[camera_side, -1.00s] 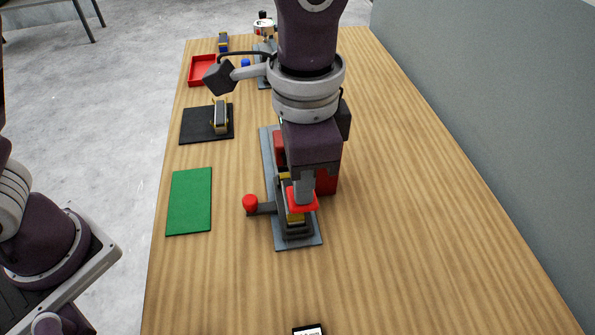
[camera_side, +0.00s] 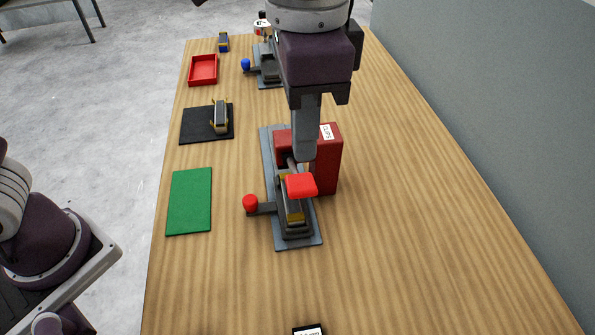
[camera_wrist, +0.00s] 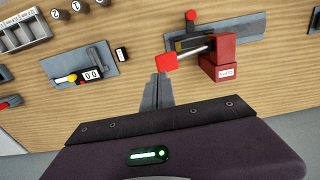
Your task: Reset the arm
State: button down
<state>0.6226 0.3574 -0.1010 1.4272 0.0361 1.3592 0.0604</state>
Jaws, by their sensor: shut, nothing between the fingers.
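My gripper (camera_side: 304,158) is shut and empty, pointing down above a fixture on the table. In the wrist view my gripper's fingers (camera_wrist: 160,82) lie together just below a red pad in the picture. The red pad (camera_side: 301,186) is on the end of the fixture's lever, just below my fingertips, with a small gap seeming to show between them. The fixture's grey base plate (camera_side: 268,165) lies flat. A red knob (camera_side: 250,203) sticks out on its left side. A red box (camera_side: 328,160) with a white label stands beside the fixture.
A green mat (camera_side: 190,203), a black mat (camera_side: 192,125) bearing a clip-like device (camera_side: 220,117) and a red tray (camera_side: 203,71) line the left edge. A second fixture with a blue knob (camera_side: 246,65) stands at the back. The table's right side is clear, beside a grey wall (camera_side: 500,120).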

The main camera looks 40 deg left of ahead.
jog(key=s+a+r+n+t, duration=0.1)
jog(key=s+a+r+n, duration=0.1)
jog(key=a, duration=0.5)
jog(key=s+a+r+n+t, duration=0.1)
jog(key=a+r+n+t, duration=0.1)
jog(key=a, duration=0.5)
jog(key=s+a+f+n+t, duration=0.2)
jog(key=s+a+f+n, duration=0.2)
jog(key=s+a, duration=0.5)
jog(key=shift+a+f+n+t, duration=0.25)
jog(key=shift+f+n+t, duration=0.05)
jog(key=shift+n, duration=0.2)
